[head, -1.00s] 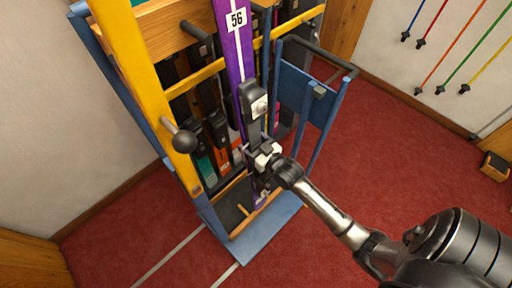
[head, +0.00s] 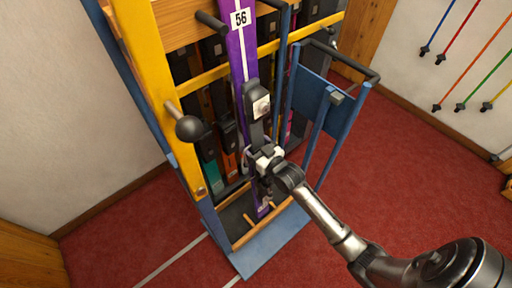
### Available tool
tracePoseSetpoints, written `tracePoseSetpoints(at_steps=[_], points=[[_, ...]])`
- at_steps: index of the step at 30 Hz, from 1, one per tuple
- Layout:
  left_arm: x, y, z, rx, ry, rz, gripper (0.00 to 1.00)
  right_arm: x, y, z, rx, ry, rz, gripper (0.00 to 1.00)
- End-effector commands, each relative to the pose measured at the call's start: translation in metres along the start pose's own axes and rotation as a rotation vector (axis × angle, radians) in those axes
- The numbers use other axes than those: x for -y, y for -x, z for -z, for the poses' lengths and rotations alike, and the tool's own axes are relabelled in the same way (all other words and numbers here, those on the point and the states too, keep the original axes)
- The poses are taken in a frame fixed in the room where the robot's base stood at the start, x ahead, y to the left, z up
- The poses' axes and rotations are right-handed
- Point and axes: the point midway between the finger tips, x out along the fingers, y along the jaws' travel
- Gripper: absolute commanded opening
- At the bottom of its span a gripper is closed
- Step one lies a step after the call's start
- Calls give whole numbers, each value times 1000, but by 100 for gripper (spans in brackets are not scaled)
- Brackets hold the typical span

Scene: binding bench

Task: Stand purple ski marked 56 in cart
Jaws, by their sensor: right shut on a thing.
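The purple ski marked 56 (head: 237,58) stands upright at the front of the cart, its number label near the top of the picture and its binding about halfway down. The cart has a yellow post (head: 163,75), yellow rail and blue base (head: 272,243). My right gripper (head: 264,158) is shut on the ski just below the binding. The ski's lower end (head: 264,207) shows over the cart's bottom tray; whether it touches the tray I cannot tell. My left gripper is not in view.
Several other skis, among them a teal one (head: 210,174) and an orange one (head: 230,163), stand behind in the cart. A blue gate-like frame (head: 312,98) with a dark handle is to the right. Ski poles (head: 471,65) hang on the right wall. Red carpet (head: 400,170) lies open at right.

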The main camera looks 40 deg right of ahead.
Motion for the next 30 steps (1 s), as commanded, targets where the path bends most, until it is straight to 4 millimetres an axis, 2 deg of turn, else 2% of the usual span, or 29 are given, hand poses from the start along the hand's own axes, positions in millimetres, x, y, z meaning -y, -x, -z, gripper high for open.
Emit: tracePoseSetpoints(at_steps=[8,18,30], points=[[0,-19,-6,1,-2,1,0,0,-5,-14,-2,0,0,6],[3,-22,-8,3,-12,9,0,0,-6,-25,-1,0,0,6],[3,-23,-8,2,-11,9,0,0,-6,-29,-2,0,0,6]])
